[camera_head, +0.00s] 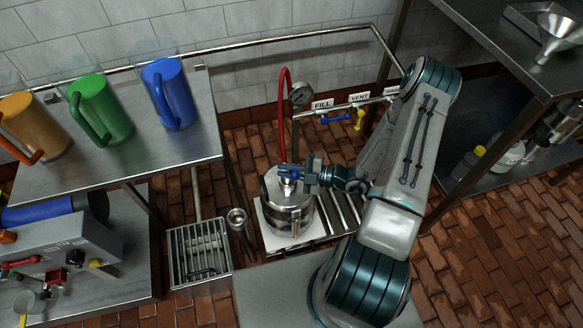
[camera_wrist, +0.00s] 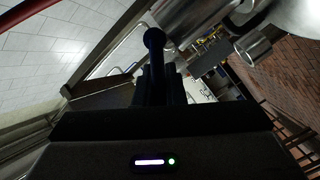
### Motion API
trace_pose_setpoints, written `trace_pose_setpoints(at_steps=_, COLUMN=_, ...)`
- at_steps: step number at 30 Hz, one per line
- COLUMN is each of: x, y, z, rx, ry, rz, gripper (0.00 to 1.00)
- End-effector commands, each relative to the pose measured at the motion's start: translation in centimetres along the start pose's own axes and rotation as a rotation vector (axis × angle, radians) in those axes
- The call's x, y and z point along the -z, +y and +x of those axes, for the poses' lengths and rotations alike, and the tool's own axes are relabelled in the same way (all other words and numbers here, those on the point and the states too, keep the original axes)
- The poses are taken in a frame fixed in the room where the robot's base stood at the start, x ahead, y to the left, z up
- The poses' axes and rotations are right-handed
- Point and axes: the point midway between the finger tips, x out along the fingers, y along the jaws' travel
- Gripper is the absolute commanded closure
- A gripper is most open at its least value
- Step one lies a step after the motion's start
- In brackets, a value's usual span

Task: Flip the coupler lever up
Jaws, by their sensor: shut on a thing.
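A steel keg (camera_head: 288,212) stands on a white plate in the middle of the head view, with the coupler (camera_head: 287,176) on its top. My gripper (camera_head: 304,172) reaches in from the right at the coupler's height, just above the keg. In the wrist view, the dark coupler lever (camera_wrist: 153,40) with its round end shows ahead of my gripper (camera_wrist: 164,85), which is shut on it. The gripper covers much of the lever in the head view, so its exact tilt is hard to tell.
A red hose (camera_head: 283,105) rises behind the keg beside a gauge (camera_head: 299,94). FILL and VENT valves (camera_head: 340,118) sit on a pipe behind. A shelf with orange, green and blue jugs (camera_head: 170,93) is left. A steel table (camera_head: 530,60) is right. A drain grate (camera_head: 200,252) is front left.

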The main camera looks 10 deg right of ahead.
Motion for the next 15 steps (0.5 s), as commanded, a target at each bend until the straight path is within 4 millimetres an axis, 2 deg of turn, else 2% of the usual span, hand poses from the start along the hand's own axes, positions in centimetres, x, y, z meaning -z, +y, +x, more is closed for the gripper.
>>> trace_pose_setpoints(at_steps=7, x=-0.02, y=-0.02, z=-0.09, rx=-0.001, ry=-0.001, rz=0.001, gripper=1.0)
trace_pose_setpoints(at_steps=9, x=-0.04, y=-0.01, z=-0.12, rx=-0.002, ry=-0.002, rz=0.001, gripper=0.76)
trace_pose_setpoints(at_steps=10, x=-0.04, y=-0.01, z=-0.12, rx=-0.002, ry=-0.002, rz=0.001, gripper=0.68)
trace_pose_setpoints(at_steps=15, x=-0.05, y=0.01, z=-0.14, rx=-0.002, ry=-0.002, rz=0.001, gripper=0.68)
